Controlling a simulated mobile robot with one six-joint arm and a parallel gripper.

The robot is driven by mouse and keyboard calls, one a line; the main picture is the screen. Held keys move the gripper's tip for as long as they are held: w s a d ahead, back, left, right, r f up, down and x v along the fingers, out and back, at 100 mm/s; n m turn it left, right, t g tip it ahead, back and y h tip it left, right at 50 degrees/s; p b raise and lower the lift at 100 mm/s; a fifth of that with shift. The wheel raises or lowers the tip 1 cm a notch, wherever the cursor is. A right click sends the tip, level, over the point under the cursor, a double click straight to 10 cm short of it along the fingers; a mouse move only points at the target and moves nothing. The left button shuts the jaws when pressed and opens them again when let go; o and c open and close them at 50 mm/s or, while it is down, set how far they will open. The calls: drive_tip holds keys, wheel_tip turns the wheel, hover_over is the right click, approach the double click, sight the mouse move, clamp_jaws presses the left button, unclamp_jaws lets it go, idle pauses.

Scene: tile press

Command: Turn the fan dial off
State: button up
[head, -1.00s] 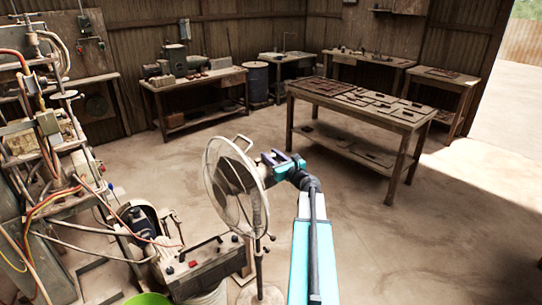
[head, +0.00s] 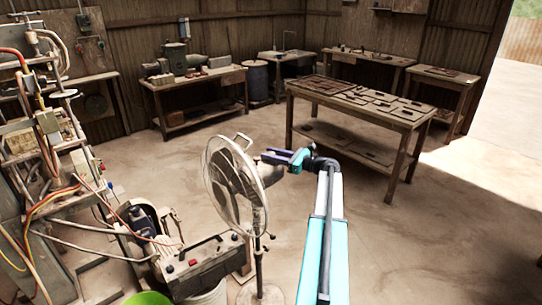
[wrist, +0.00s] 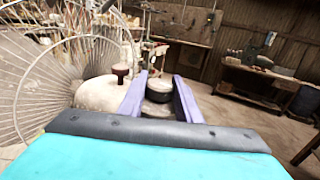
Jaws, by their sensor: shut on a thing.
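The standing fan (head: 222,180) has a round wire cage and a pale motor housing behind it, at the centre of the head view. In the wrist view, the cage (wrist: 40,80) fills the left, and the motor housing (wrist: 95,92) carries a small brown knob (wrist: 122,70) on top. The dark, round fan dial (wrist: 160,92) sits at the back end of the housing. The purple fingers of my gripper (wrist: 158,80) are on either side of the dial and shut on it. In the head view my gripper (head: 272,156) is behind the fan; the dial's setting cannot be read.
A machine with hoses and red wires (head: 50,150) stands at the left. A grey control box (head: 200,262) and a green bowl (head: 147,299) are near the fan's base. A wooden table (head: 350,103) with tiles stands behind my arm. The floor at the right is clear.

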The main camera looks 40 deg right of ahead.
drive_tip(key=shift+y, duration=0.5)
drive_tip(key=o, duration=1.1)
drive_tip(key=shift+s, duration=0.1)
drive_tip(key=b+v, duration=0.2)
drive_tip(key=v, duration=0.4)
drive_tip(key=b+v, duration=0.1)
drive_tip(key=v, duration=0.6)
drive_tip(key=shift+s+d+r+b, duration=0.2)
drive_tip(key=shift+s+b, duration=0.05)
drive_tip(key=shift+b, duration=0.15)
